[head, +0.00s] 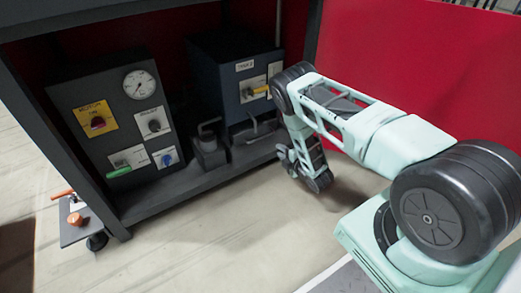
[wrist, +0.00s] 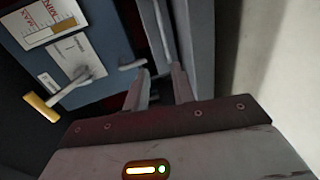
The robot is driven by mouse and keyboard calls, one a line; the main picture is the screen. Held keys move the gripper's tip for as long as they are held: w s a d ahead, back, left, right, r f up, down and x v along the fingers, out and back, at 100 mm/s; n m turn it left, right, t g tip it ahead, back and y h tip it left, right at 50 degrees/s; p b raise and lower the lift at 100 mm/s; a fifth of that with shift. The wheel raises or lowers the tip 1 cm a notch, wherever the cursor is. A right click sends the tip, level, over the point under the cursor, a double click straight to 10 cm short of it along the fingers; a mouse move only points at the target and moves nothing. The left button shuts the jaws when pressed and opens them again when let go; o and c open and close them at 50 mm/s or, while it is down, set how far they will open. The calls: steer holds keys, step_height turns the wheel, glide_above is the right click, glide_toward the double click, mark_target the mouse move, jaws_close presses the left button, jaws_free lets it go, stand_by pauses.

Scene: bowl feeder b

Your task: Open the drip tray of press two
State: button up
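A small grey bar handle (wrist: 132,64) shows low on the box, perhaps the drip tray's; I cannot make out the tray's edges. My gripper (head: 290,160) is in front of the shelf, low and right of the box. Its fingers (wrist: 160,80) are apart, with nothing held between them.
A dark panel (head: 112,132) with a gauge, knobs and a green-handled lever stands left. A small dark container (head: 209,152) with a bent handle stands between. The shelf's front edge (head: 190,188) is close to my gripper. The floor (head: 215,240) in front is clear.

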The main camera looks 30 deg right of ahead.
steer(key=f, duration=0.2)
steer(key=b, duration=0.9)
glide_toward(261, 138)
steer(key=x, duration=0.9)
steer(key=shift+w+f, duration=0.15)
steer(key=shift+f, duration=0.2)
steer(key=shift+w+b, duration=0.35)
steer(key=shift+w, duration=0.2)
jaws_close()
